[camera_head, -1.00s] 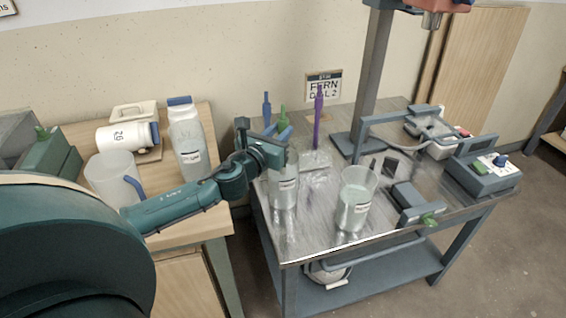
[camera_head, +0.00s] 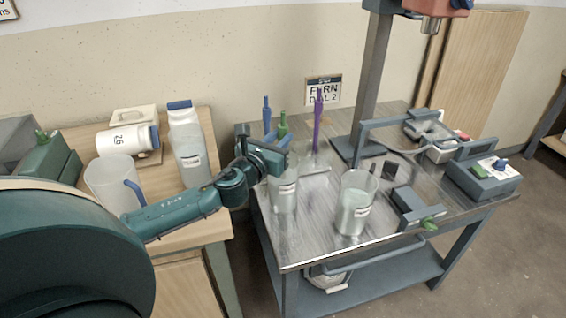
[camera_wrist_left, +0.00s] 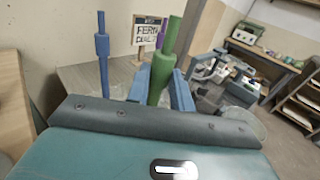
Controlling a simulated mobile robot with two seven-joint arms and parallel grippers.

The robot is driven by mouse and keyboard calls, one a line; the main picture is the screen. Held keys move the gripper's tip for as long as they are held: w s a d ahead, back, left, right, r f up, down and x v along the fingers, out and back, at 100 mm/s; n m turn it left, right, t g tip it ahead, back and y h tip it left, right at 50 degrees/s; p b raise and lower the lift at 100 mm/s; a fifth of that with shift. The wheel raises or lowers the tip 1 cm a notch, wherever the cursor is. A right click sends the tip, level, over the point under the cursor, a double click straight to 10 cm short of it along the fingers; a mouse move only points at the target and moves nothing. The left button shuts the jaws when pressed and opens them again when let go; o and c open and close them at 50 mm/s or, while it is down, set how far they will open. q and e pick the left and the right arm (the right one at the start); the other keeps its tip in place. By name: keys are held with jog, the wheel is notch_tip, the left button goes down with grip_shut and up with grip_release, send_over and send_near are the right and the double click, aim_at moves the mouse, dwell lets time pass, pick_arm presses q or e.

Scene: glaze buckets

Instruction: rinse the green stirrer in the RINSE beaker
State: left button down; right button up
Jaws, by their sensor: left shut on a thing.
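My left gripper (camera_head: 277,152) is shut on the green stirrer (camera_head: 282,126), which stands upright between its fingers. In the left wrist view the green stirrer (camera_wrist_left: 163,65) rises between the two blue fingers. The gripper is above a clear beaker (camera_head: 284,196) at the left of the metal table. The stirrer's lower end is hidden, so I cannot tell how far it is inside. A second beaker (camera_head: 356,203) with cloudy liquid stands to the right. Their labels are too small to read. My right gripper is not in view.
A blue stirrer (camera_head: 266,113) and a purple stirrer (camera_head: 318,120) stand upright close behind the gripper. A drill-like stand (camera_head: 372,85) and a grey control box (camera_head: 482,182) are to the right. The wooden table at left holds a jug (camera_head: 112,185) and white bottles.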

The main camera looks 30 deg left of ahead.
pick_arm(q)
jog(key=shift+r, duration=0.55)
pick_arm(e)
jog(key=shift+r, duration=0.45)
pick_arm(q)
jog(key=shift+f, duration=0.1)
